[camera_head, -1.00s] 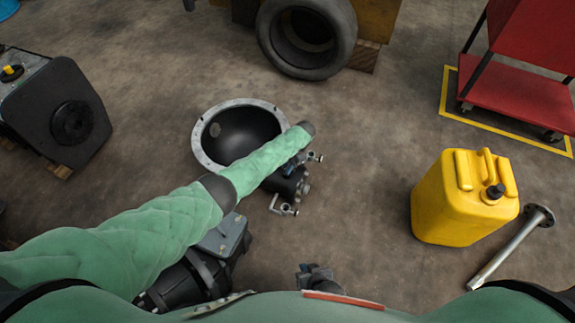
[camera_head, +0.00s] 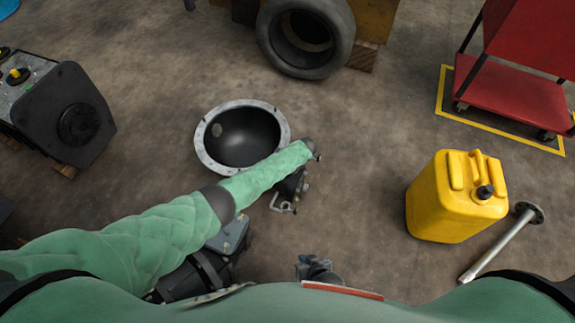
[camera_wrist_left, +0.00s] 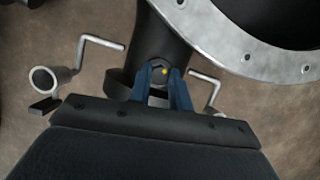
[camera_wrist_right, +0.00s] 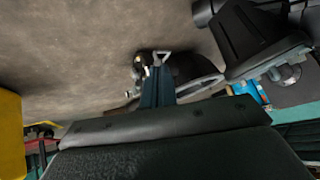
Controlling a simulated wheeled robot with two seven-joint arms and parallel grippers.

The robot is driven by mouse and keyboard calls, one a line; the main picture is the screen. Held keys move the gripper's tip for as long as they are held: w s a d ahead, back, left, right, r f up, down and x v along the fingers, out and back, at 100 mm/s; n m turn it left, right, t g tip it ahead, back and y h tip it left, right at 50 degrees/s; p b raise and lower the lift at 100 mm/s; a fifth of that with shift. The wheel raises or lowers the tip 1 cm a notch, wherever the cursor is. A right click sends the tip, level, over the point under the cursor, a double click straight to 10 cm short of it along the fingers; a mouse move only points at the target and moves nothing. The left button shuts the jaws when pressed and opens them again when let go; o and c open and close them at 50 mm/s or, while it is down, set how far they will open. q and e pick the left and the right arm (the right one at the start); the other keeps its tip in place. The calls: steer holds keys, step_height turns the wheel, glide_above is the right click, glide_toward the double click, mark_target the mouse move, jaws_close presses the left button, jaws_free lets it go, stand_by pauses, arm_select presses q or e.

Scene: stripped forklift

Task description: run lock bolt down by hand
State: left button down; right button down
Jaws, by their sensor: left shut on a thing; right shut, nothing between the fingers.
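In the left wrist view the two blue fingers of my left gripper (camera_wrist_left: 161,74) point at a dark cylindrical housing (camera_wrist_left: 160,35). A small bolt (camera_wrist_left: 158,94), greyish, shows between the fingers, with a yellow spot just beyond it; the gripper is shut on it. In the head view my left forearm covers this gripper and most of the housing. My right gripper (camera_head: 318,270) is low in the middle of the head view, apart from the housing. In the right wrist view its blue fingers (camera_wrist_right: 158,72) are together and empty.
Silver cranked handles (camera_wrist_left: 100,42) flank the housing, beside a round flanged bowl (camera_head: 240,103). A yellow canister (camera_head: 456,200) and a flanged metal shaft (camera_head: 500,243) are at right. A red cart (camera_head: 515,85) and a tyre (camera_head: 305,38) stand farther back. Floor between is clear.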

arm_select(q)
steer(key=shift+d+r+m+t+p, duration=0.15)
steer(key=shift+m+t+p, duration=0.3)
steer(key=shift+m, duration=0.65)
arm_select(e)
steer(key=shift+r, duration=0.8)
arm_select(q)
steer(key=shift+h, duration=0.3)
steer(key=c, duration=1.3)
jaws_free()
steer(key=shift+s, duration=0.1)
arm_select(e)
steer(key=shift+w+r, duration=0.2)
steer(key=shift+r, duration=0.4)
steer(key=shift+s, duration=0.15)
arm_select(q)
steer(key=shift+r, duration=0.35)
steer(key=shift+p+v, duration=0.95)
steer(key=shift+v, duration=2.55)
arm_select(e)
step_height(320, 180, up, 7)
steer(key=w+g, duration=0.1)
